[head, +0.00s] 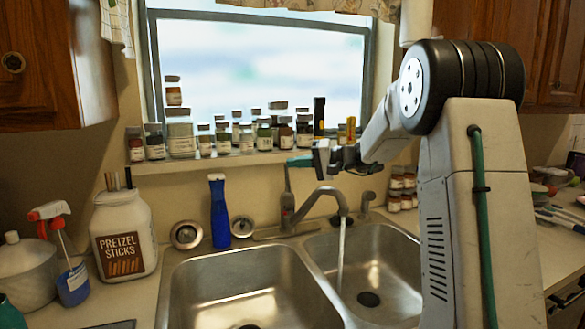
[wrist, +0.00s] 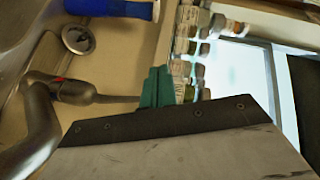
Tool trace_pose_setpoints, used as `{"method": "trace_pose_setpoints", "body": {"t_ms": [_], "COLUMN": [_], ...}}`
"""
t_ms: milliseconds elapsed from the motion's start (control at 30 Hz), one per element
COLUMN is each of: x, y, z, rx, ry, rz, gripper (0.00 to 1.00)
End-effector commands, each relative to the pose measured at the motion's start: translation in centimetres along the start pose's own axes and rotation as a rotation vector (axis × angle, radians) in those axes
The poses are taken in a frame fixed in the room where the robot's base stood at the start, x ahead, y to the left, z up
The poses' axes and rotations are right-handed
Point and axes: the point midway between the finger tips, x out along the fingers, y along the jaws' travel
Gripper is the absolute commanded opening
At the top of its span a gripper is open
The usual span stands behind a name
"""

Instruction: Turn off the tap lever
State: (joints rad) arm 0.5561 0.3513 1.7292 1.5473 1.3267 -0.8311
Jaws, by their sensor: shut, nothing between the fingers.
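The steel tap (head: 325,195) stands behind the double sink, and water (head: 340,255) runs from its spout into the right basin. Its thin lever (head: 287,182) stands roughly upright on a base with a red mark; in the wrist view the lever (wrist: 115,99) runs from the tap body (wrist: 38,115) towards my fingers. My gripper (head: 298,161), with teal fingertips, is shut and empty at the lever's upper end. In the wrist view the fingertips (wrist: 155,88) overlap the lever's tip. I cannot tell whether they touch it.
Several jars (head: 222,138) line the window sill just behind my gripper. A blue bottle (head: 219,212) stands left of the tap, near a pretzel jar (head: 124,235) and a spray bottle (head: 72,280). Small jars (head: 394,200) stand right of the tap. The left basin (head: 240,285) is empty.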

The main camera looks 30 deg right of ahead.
Motion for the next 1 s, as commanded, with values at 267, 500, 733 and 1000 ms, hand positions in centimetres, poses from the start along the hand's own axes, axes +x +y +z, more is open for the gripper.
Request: {"method": "trace_pose_setpoints", "body": {"t_ms": [267,500,733,1000], "x": [-4.6,-2.7,1.5,4.5], "y": [7.0,7.2,6.8,6.5], "z": [-5.6,-6.1,-7.1,-7.8], "rx": [0.084,0.098,0.098,0.099], "ry": [0.217,0.227,0.226,0.226], "rz": [-0.106,-0.113,-0.112,-0.112], "gripper": [0.00,0.00,0.00,0.00]}}
